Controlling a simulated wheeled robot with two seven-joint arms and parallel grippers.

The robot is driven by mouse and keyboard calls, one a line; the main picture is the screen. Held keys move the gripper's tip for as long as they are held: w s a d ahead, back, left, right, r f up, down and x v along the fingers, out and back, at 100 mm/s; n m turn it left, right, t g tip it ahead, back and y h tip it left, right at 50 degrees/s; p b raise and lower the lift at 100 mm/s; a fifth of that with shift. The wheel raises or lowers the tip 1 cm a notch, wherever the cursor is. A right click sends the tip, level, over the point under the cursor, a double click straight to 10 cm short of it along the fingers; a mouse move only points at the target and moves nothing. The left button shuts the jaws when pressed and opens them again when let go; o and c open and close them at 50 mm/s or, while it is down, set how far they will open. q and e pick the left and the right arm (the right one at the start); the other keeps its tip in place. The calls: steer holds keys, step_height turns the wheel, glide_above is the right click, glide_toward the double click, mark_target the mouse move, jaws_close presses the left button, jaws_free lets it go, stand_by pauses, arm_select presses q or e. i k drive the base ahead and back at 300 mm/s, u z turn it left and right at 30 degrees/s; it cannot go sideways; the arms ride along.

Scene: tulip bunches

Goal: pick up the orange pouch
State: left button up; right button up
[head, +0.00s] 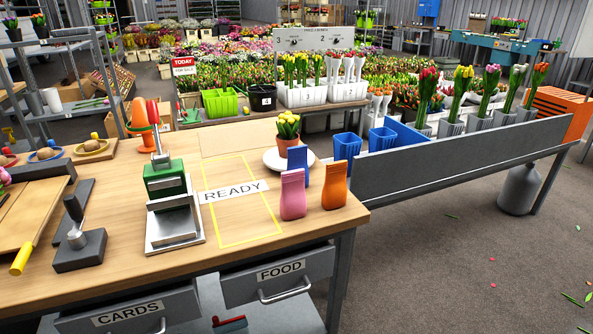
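The orange pouch (335,187) stands upright on the wooden table (275,262) near its right end. A pink pouch (293,195) stands to its left and a little nearer. The orange pouch's front is unobstructed. Neither of my grippers shows in the head view.
A potted tulip (288,136) and a white plate (273,161) are behind the pouches. The yellow READY outline (240,215) is empty. A green-and-metal device (172,207) stands left of it. A grey trough wall (450,159) lies to the right.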

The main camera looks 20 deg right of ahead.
mark_target(334, 194)
steer(key=z, duration=2.45)
steer(key=i, duration=0.9)
steer(key=u, duration=2.75)
